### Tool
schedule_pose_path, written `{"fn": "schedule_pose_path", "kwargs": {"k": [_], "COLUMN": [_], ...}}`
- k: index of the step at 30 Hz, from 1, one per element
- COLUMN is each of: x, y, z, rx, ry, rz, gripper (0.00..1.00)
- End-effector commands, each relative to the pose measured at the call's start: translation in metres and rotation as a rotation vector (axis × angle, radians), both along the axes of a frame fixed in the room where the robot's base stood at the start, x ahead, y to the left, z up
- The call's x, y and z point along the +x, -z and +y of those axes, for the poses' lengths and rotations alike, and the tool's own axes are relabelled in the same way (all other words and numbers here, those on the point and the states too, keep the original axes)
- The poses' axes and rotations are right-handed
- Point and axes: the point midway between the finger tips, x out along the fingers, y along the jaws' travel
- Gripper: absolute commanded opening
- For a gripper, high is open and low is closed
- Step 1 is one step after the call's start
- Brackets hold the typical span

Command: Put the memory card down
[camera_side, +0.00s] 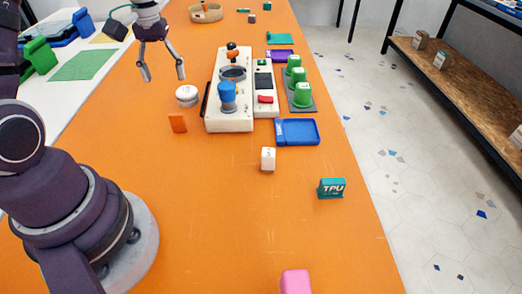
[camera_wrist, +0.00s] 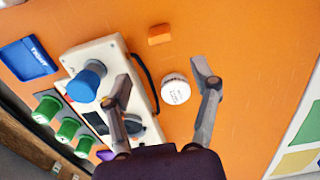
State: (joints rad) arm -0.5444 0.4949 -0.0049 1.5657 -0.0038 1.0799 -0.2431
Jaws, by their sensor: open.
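My gripper (camera_side: 163,77) hangs over the orange table with its fingers spread and nothing between them. In the wrist view the open fingers (camera_wrist: 160,82) frame a white round item (camera_wrist: 176,89) with small print, lying on the table below. In the side view this white round item (camera_side: 187,95) is below and slightly right of the fingertips, apart from them. A small orange piece (camera_side: 177,124) stands or lies nearer the camera; it also shows in the wrist view (camera_wrist: 159,34). I cannot tell for sure whether it is the memory card.
A cream machine with a blue knob (camera_side: 228,92) stands right of the gripper. The table's front middle is clear.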

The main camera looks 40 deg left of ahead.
Motion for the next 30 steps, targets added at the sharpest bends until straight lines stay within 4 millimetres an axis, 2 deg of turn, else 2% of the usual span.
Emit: {"fn": "schedule_pose_path", "kwargs": {"k": [4, 8, 12, 16, 21, 30], "x": [0.000, -0.009, -0.038, -0.065, -0.082, -0.083], "y": [-0.019, -0.053, -0.079, -0.082, -0.078, -0.077], "z": [-0.012, -0.054, -0.104, -0.134, -0.148, -0.149], "rx": [0.018, 0.072, 0.133, 0.172, 0.192, 0.194], "ry": [0.052, 0.234, 0.475, 0.658, 0.766, 0.773], "rz": [-0.030, -0.131, -0.273, -0.390, -0.461, -0.465], "gripper": [0.62, 0.62, 0.62, 0.62, 0.62, 0.62]}}
